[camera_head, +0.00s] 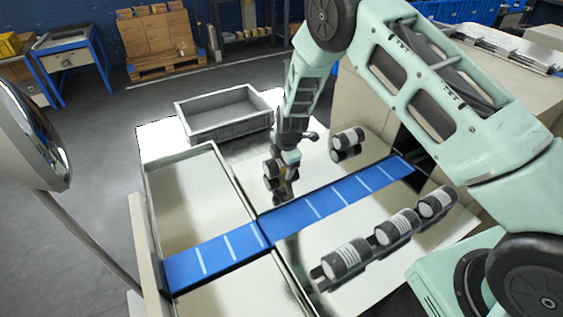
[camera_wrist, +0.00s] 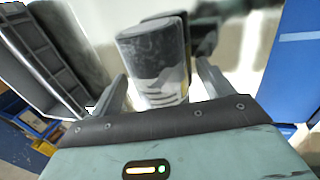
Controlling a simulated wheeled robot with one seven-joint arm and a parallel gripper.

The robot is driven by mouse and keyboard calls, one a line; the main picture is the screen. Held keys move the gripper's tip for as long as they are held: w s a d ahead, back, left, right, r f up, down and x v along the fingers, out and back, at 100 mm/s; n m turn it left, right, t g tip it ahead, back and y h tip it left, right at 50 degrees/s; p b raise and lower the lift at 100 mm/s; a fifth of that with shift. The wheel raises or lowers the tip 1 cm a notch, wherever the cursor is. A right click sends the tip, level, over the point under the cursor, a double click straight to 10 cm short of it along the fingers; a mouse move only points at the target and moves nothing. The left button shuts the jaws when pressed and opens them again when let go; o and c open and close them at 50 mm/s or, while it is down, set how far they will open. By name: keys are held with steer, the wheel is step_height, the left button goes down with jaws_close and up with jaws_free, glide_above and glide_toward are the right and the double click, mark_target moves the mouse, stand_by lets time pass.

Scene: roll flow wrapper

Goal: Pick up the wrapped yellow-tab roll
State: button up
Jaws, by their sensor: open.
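A dark roll with a pale wrap (camera_wrist: 155,62) lies between the two fingers of my gripper (camera_wrist: 163,84) in the wrist view. The fingers stand apart, one on each side of it, and I see no clear grip on it. In the head view my gripper (camera_head: 284,178) is low over the steel table, beside a dark roll (camera_head: 270,167) that it partly covers. A small yellowish patch shows at the fingertips, but I cannot tell whether it is a tab.
A blue belt with pale stripes (camera_head: 325,201) crosses the steel table. A grey open crate (camera_head: 228,128) sits behind, left of my arm.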

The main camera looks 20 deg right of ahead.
steer(key=shift+f, duration=0.1)
steer(key=c, duration=1.3)
